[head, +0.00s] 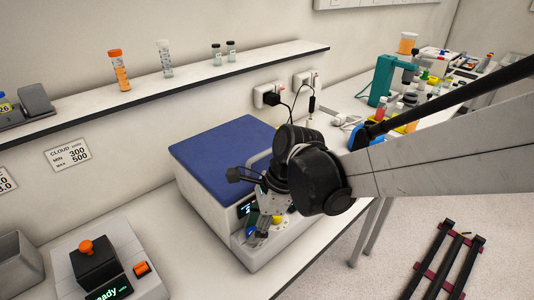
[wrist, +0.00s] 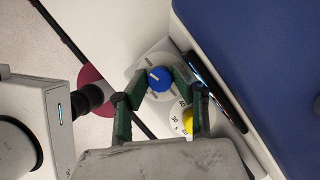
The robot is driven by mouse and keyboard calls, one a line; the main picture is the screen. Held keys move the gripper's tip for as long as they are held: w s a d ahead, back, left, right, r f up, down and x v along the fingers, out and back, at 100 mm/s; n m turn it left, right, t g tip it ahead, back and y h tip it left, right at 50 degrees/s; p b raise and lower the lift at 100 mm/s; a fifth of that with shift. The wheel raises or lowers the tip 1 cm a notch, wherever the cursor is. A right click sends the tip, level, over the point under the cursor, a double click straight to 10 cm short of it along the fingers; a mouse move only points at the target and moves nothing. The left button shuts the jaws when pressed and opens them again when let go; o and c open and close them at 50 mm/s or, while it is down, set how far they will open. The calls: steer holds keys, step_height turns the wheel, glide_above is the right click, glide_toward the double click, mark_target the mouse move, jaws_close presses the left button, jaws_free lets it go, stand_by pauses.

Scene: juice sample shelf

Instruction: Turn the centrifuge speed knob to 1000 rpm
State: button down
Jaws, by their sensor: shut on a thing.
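The centrifuge (head: 215,160) is a white box with a blue lid and a sloped front panel, standing on the bench in the head view. In the wrist view its blue lid (wrist: 250,50) fills the right side. The blue speed knob (wrist: 158,78) with a white pointer line sits on a marked dial. My gripper (wrist: 157,82) has its two green fingers on either side of the blue knob, shut on it. In the head view my gripper (head: 262,222) is at the front panel and largely hides the knob. A yellow knob (wrist: 188,122) with its own scale is beside it.
A dark display (wrist: 215,88) lies between the knobs and the lid. A shelf (head: 190,78) holds several vials above. A teal stand (head: 381,80) and bottles crowd the right bench.

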steer(key=c, duration=1.7)
jaws_free()
steer(key=shift+r, duration=0.1)
steer(key=v, duration=1.2)
